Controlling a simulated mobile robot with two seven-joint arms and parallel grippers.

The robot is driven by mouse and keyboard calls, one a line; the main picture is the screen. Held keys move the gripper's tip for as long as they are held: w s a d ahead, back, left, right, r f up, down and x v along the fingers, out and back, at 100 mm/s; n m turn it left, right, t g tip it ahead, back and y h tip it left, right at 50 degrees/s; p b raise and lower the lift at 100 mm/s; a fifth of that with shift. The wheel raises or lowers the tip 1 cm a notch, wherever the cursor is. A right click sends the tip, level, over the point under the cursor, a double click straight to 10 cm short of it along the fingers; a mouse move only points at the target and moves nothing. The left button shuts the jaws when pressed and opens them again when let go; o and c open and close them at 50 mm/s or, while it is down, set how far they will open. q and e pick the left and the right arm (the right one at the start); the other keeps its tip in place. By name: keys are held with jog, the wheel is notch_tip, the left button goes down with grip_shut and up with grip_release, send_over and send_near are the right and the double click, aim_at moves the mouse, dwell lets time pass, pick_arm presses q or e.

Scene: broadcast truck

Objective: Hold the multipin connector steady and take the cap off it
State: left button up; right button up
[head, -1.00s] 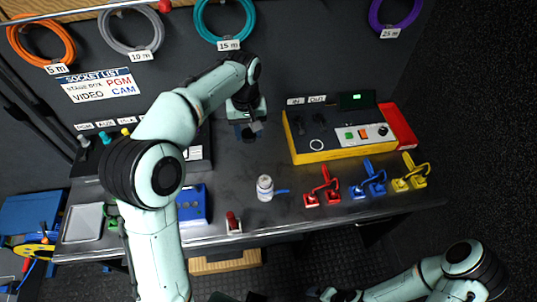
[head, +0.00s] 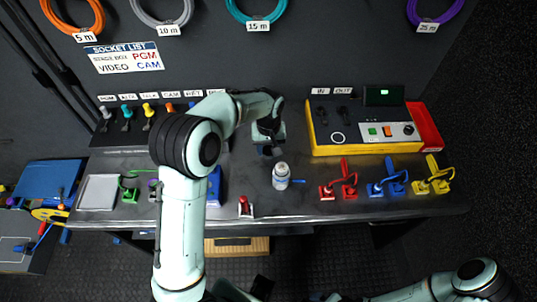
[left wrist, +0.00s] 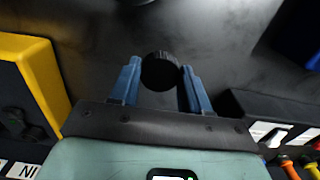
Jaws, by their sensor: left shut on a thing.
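My left gripper (head: 267,150) reaches down over the back middle of the bench, left of the yellow console. In the left wrist view its two blue fingers (left wrist: 162,88) stand on either side of a black, round, ridged piece (left wrist: 161,70) and are shut on it. I take this piece for the multipin connector; I cannot tell where the connector ends and a cap begins. In the head view the piece is mostly hidden by the gripper. My right arm comes in at the bottom right; its gripper is at or below the bottom edge and cannot be made out.
A yellow console (head: 368,144) stands right of my left gripper. Red (head: 340,185), blue (head: 388,184) and yellow (head: 432,182) clamp-like pieces line the right front. A blue box (head: 214,190) is partly behind my left arm.

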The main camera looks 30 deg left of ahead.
aim_at(269, 150)
pick_arm(q)
jog(key=shift+f, duration=1.85)
jog(key=shift+f, duration=0.15)
jog(key=o, duration=1.2)
notch_tip(269, 150, up, 12)
jog(key=shift+r+p, duration=0.2)
jog(key=shift+p, duration=0.25)
jog(key=shift+s+f, duration=0.1)
